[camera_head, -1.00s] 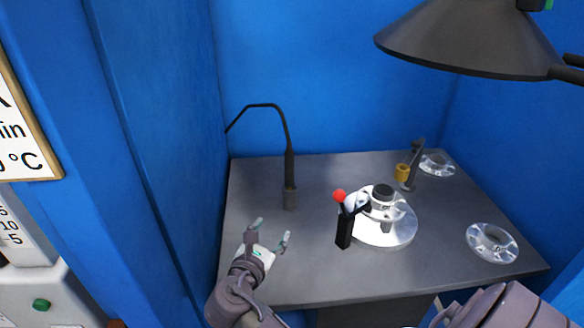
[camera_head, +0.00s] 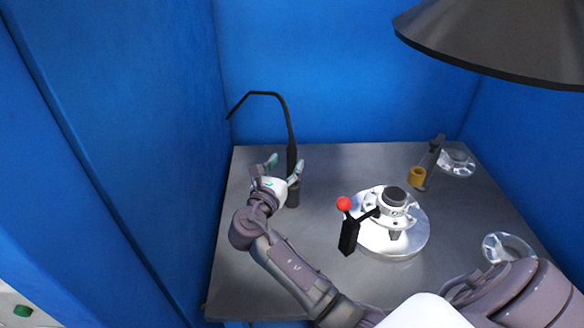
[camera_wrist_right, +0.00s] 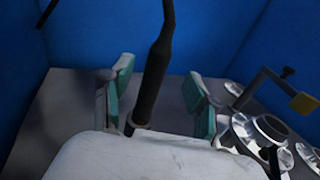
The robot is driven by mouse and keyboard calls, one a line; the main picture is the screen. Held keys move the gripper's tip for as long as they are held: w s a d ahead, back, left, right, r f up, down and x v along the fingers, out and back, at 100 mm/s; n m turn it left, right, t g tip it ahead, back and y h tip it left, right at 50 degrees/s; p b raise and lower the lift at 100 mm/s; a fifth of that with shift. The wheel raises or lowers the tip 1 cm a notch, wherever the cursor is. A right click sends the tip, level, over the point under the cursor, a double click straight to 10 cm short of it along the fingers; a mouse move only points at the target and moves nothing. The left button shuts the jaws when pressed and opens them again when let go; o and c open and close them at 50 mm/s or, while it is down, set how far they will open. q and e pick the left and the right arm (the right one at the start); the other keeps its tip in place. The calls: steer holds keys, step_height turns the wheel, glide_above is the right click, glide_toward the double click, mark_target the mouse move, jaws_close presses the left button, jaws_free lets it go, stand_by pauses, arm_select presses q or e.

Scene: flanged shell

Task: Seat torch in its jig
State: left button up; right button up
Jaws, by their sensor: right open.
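The torch (camera_head: 290,130) is black with a long bent neck and stands upright at the back left of the table, with a grey cylindrical lower end. In the right wrist view the torch (camera_wrist_right: 150,85) rises between the fingers. My right gripper (camera_head: 285,162) is open, its two fingers on either side of the torch in the picture, with gaps on both sides. Its green pads show in the right wrist view (camera_wrist_right: 157,90). My left gripper is not in view.
A round silver fixture (camera_head: 395,240) with a flanged part stands mid-table, beside a black clamp with a red ball (camera_head: 344,204). A dark lamp shade (camera_head: 500,45) hangs above.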

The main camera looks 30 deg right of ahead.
mark_target(290, 157)
steer(key=shift+w+d, duration=0.2)
steer(key=shift+d, duration=0.05)
steer(key=p+x, duration=0.1)
steer(key=x, duration=0.3)
steer(key=shift+w+d, duration=0.1)
steer(key=shift+w, duration=0.1)
steer(key=shift+w+d+f, duration=0.1)
steer(key=shift+w+d, duration=0.05)
steer(key=shift+d, duration=0.05)
steer(key=shift+a, duration=0.1)
steer(key=shift+c, duration=0.7)
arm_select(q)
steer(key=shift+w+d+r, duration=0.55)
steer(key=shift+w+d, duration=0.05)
arm_select(e)
jaws_close()
